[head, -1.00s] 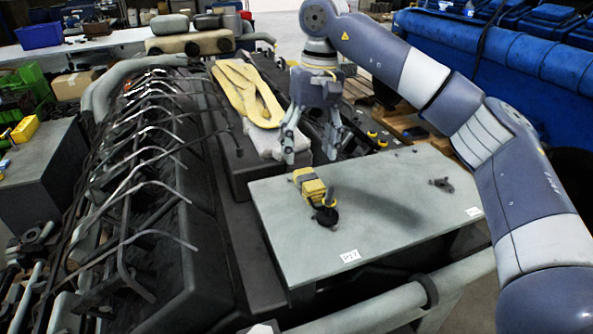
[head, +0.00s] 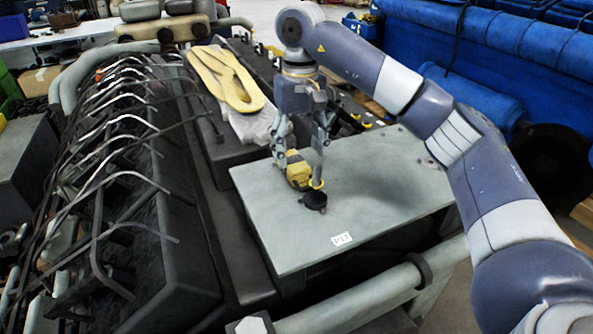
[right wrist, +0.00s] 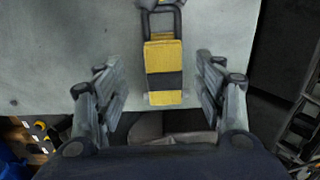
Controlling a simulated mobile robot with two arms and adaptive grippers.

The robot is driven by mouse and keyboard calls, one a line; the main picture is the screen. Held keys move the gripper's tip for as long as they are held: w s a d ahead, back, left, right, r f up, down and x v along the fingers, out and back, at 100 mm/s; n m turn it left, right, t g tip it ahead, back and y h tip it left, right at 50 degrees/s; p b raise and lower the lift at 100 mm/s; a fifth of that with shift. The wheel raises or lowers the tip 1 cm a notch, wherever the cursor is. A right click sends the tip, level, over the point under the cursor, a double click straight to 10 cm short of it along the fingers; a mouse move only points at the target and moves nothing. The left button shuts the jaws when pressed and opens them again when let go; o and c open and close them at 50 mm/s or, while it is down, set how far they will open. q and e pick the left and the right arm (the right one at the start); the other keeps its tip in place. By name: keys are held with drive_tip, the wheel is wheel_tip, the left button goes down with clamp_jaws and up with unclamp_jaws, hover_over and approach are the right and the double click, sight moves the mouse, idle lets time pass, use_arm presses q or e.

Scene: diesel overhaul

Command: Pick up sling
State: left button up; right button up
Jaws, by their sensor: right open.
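My right gripper (head: 299,163) is open above the bundle. In its wrist view the fingers (right wrist: 157,82) are on either side of it, with gaps on both sides. A flat yellow looped strap (head: 240,98) lies on a pale cloth behind. My left gripper is not in view.
A dark engine block (head: 165,215) with several curved metal pipes fills the left. A thick grey pipe (head: 350,298) runs along the front. Blue machinery (head: 540,50) stands at the back right. The right part of the plate is clear.

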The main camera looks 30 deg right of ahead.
sight(297, 163)
drive_tip(key=shift+a+f+p, duration=0.2)
drive_tip(key=shift+f+p, duration=0.15)
drive_tip(key=shift+f, duration=0.35)
drive_tip(key=shift+w+f+p, duration=0.2)
drive_tip(key=shift+f+p, duration=0.5)
drive_tip(key=shift+f, duration=1.15)
drive_tip(key=shift+r, duration=0.1)
drive_tip(key=c, duration=1.4)
